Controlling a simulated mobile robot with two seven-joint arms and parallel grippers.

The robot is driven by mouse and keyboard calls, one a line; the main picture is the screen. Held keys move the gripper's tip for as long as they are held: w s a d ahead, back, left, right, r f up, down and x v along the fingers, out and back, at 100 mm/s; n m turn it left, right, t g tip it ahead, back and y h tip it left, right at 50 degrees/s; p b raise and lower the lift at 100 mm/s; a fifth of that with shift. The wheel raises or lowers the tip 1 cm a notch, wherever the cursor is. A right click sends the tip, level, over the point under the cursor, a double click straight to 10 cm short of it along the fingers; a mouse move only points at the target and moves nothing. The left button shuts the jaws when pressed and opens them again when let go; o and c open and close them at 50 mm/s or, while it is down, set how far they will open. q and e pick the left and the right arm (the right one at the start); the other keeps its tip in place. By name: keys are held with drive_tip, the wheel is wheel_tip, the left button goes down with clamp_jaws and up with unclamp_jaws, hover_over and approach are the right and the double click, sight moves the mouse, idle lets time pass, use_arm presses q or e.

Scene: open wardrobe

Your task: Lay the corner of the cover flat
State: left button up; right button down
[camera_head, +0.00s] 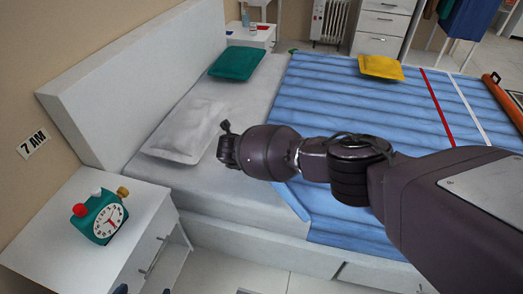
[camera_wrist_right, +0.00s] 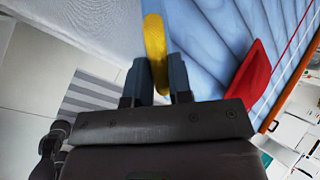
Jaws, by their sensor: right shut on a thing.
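The blue cover (camera_head: 330,95) lies over the right part of the bed, with a red and a white stripe. Its near left edge shows a slanted fold beside the arm. My right gripper is over the bed near the white pillow, partly hidden by its own wrist in the head view. In the right wrist view my right gripper (camera_wrist_right: 160,78) is shut on a narrow yellow piece (camera_wrist_right: 154,40) that stands out past the fingers. A red patch (camera_wrist_right: 247,78) lies on the blue cover there; whether it is a turned-back corner I cannot tell. My left gripper is out of view.
A white pillow (camera_head: 185,130), a green pillow (camera_head: 236,62) and a yellow pillow (camera_head: 381,67) lie on the bed. A white nightstand (camera_head: 130,235) with a clock (camera_head: 100,215) stands at left. The arm hides much of the near cover.

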use_arm(q)
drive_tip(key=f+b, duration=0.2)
drive_tip(key=b, duration=0.1)
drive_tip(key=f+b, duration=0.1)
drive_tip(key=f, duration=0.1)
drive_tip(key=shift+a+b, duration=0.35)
use_arm(e)
drive_tip(key=s+a+f+t+h, duration=0.2)
drive_tip(key=s+a+f+h, duration=0.1)
drive_tip(key=a+f, duration=0.2)
wheel_tip(320, 180, down, 3)
drive_tip(key=shift+s+r+n+h, duration=0.15)
drive_tip(key=shift+r+n+h, duration=0.05)
drive_tip(key=shift+n+h, duration=0.2)
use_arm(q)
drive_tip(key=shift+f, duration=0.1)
use_arm(e)
drive_tip(key=shift+a, duration=0.1)
drive_tip(key=c, duration=1.3)
unclamp_jaws()
drive_tip(key=shift+o, duration=1.3)
drive_tip(key=shift+r, duration=0.1)
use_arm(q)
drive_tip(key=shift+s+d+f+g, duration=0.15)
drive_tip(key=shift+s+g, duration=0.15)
use_arm(e)
drive_tip(key=shift+a+r, duration=0.1)
drive_tip(key=shift+a, duration=0.1)
